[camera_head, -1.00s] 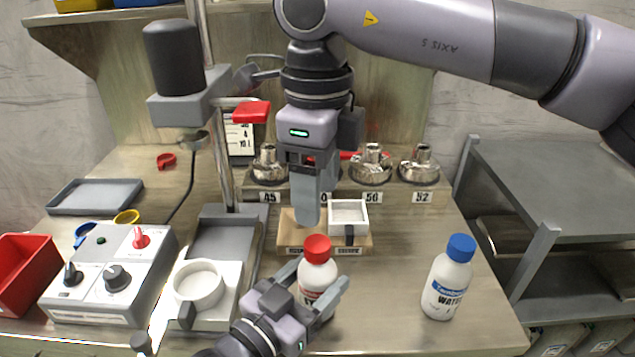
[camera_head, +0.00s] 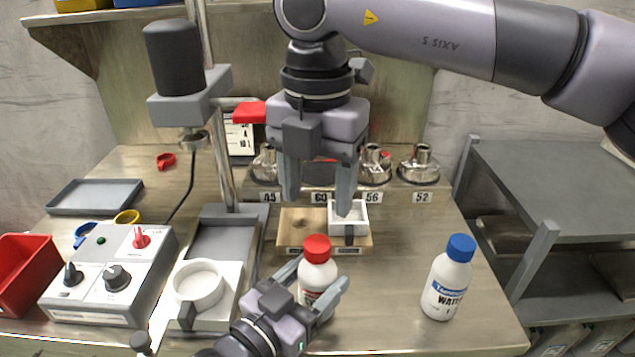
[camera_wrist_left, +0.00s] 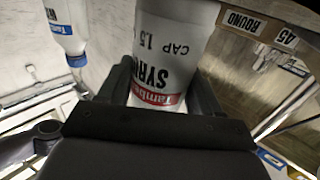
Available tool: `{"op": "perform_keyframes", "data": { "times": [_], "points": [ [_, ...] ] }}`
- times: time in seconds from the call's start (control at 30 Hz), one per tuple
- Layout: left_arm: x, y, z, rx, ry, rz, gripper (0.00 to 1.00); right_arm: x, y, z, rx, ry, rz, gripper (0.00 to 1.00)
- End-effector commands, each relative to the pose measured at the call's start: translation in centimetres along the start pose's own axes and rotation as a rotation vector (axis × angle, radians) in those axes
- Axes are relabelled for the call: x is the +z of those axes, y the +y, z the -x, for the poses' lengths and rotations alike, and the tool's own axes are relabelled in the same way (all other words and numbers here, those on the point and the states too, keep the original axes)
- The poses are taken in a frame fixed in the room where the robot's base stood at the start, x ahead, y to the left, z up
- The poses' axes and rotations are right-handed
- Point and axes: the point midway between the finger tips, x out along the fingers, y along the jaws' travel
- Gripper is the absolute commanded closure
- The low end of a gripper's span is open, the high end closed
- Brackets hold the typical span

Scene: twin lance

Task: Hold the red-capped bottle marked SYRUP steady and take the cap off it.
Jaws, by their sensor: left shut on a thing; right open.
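The white SYRUP bottle (camera_head: 317,280) stands upright at the front middle of the bench, its red cap (camera_head: 317,248) on top. My left gripper (camera_head: 318,290) is shut around the bottle's body, below the cap. In the left wrist view the SYRUP label (camera_wrist_left: 158,80) shows between the fingers, upside down, and the cap is out of frame. My right gripper (camera_head: 319,200) is open and empty, pointing down above and behind the bottle, its fingers spread left and right in front of the wooden block.
A blue-capped WATER bottle (camera_head: 448,280) stands to the right. A wooden block (camera_head: 298,226) with a white square cup (camera_head: 348,218) lies behind the SYRUP bottle. A control box (camera_head: 105,280) and a white round-welled fixture (camera_head: 205,295) are left. Metal fittings (camera_head: 419,168) line the back.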

Motion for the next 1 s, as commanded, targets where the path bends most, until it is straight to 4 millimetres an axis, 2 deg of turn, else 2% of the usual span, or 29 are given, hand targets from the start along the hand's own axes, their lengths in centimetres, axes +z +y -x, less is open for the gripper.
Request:
{"op": "perform_keyframes", "data": {
  "times": [0.3,0.5,0.73,1.0],
  "points": [
    [0.1,0.0,0.0,0.0,-0.002,0.0,1.0,0.0,0.0,0.0,0.0,0.0,-0.499,0.39],
    [0.1,0.0,0.0,0.0,-0.002,0.0,1.0,0.0,0.0,0.0,0.0,0.0,-0.69,0.39],
    [0.1,0.0,0.0,0.0,-0.002,0.0,1.0,0.0,-0.1,-0.9,-0.003,0.0,-0.753,0.39],
    [0.1,0.0,0.0,0.0,-0.002,0.0,1.0,0.0,-0.1,-5.0,-0.003,0.001,-0.752,0.39]
  ]
}}
